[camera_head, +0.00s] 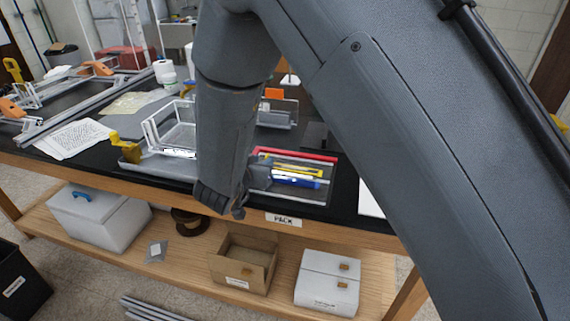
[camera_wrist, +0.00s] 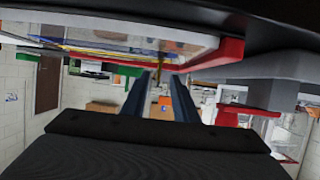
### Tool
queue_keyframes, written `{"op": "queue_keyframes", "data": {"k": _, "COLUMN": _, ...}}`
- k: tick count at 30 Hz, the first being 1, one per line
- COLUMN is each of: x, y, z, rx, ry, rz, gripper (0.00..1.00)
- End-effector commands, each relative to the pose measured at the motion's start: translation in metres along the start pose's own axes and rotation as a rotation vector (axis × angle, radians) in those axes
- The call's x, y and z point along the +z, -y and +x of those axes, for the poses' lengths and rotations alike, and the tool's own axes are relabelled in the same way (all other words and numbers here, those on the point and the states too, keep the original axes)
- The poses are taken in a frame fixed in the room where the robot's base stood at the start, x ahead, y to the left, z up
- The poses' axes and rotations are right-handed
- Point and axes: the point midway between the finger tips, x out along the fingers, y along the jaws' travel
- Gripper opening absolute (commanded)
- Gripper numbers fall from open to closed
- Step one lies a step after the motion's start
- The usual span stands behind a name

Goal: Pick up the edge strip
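A flat grey tray (camera_head: 302,193) near the front edge of the black bench holds long thin strips: a red one (camera_head: 305,156) along the back, a yellow one (camera_head: 297,171) and a blue one (camera_head: 297,182). I cannot tell which is the edge strip. My gripper (camera_head: 262,174) is at the tray's left end, partly hidden by my wrist and arm. In the wrist view its two dark fingers (camera_wrist: 161,78) stand apart with a gap and no held part visible between them. Tray and strips, with a red end (camera_wrist: 215,54), show very close above the fingers.
An orange-topped fixture (camera_head: 277,108) stands behind the tray. Paper sheets (camera_head: 72,138) and a rail frame lie at left. A lower shelf carries a cardboard box (camera_head: 243,262) and white boxes (camera_head: 327,283).

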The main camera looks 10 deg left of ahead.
Motion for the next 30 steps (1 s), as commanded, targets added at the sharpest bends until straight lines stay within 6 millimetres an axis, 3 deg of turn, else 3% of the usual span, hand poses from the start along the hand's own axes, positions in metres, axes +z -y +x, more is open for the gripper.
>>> {"op": "queue_keyframes", "data": {"k": 9, "x": -0.003, "y": -0.004, "z": 0.042, "rx": 0.003, "ry": 0.000, "rz": 0.002, "gripper": 0.27}}
{"op": "queue_keyframes", "data": {"k": 18, "x": -0.002, "y": -0.005, "z": 0.049, "rx": 0.004, "ry": 0.000, "rz": 0.003, "gripper": 0.27}}
{"op": "queue_keyframes", "data": {"k": 24, "x": -0.002, "y": -0.005, "z": 0.049, "rx": 0.004, "ry": -0.001, "rz": 0.002, "gripper": 0.00}}
{"op": "queue_keyframes", "data": {"k": 30, "x": -0.002, "y": -0.005, "z": 0.048, "rx": 0.004, "ry": -0.001, "rz": 0.002, "gripper": 0.00}}
